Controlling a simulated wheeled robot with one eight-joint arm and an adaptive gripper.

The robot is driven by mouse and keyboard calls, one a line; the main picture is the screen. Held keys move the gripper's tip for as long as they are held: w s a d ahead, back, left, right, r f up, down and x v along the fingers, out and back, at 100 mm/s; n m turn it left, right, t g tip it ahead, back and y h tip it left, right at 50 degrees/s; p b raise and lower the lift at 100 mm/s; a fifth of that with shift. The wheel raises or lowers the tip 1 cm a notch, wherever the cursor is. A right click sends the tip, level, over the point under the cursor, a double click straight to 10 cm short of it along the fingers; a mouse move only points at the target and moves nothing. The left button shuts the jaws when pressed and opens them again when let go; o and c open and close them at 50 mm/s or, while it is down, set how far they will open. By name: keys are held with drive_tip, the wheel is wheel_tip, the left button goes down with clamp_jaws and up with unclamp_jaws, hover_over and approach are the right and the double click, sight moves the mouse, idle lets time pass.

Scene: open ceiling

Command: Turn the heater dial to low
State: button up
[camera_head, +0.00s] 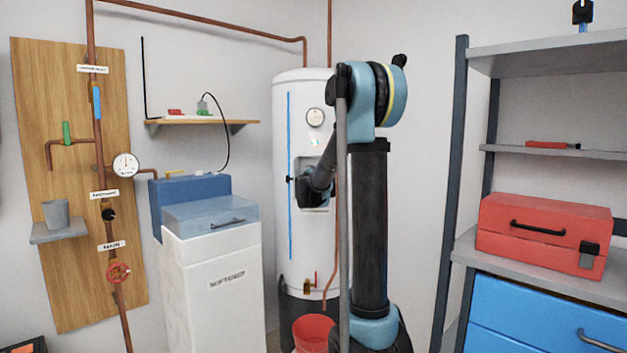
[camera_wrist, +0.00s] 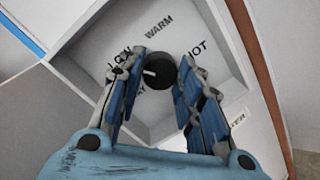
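The white heater tank (camera_head: 305,255) stands behind my arm in the head view, with a recessed panel on its front. In the wrist view, the black dial (camera_wrist: 161,75) sits in this grey recess (camera_wrist: 200,35). A white pointer mark on the dial points left, roughly toward the LOW label, which a finger partly covers. WARM is above and HOT is to the right, also partly covered. My gripper (camera_wrist: 165,66) has its blue-padded fingers on either side of the dial. They look open, with a slight gap at right; contact at left is unclear. In the head view, my arm hides the dial.
A gauge (camera_head: 315,117) is on the tank above the recess. A red bucket (camera_head: 313,333) stands at its foot. A white softener cabinet (camera_head: 212,285) is at left. A shelf rack with a red toolbox (camera_head: 545,235) is at right.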

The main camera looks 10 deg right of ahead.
drive_tip(key=c, duration=0.3)
drive_tip(key=shift+m, duration=0.5)
drive_tip(key=o, duration=1.1)
drive_tip(key=shift+c, duration=0.2)
drive_tip(key=shift+s, duration=0.15)
drive_tip(key=v, duration=1.1)
drive_tip(key=shift+s, duration=0.35)
drive_tip(key=shift+a, duration=0.1)
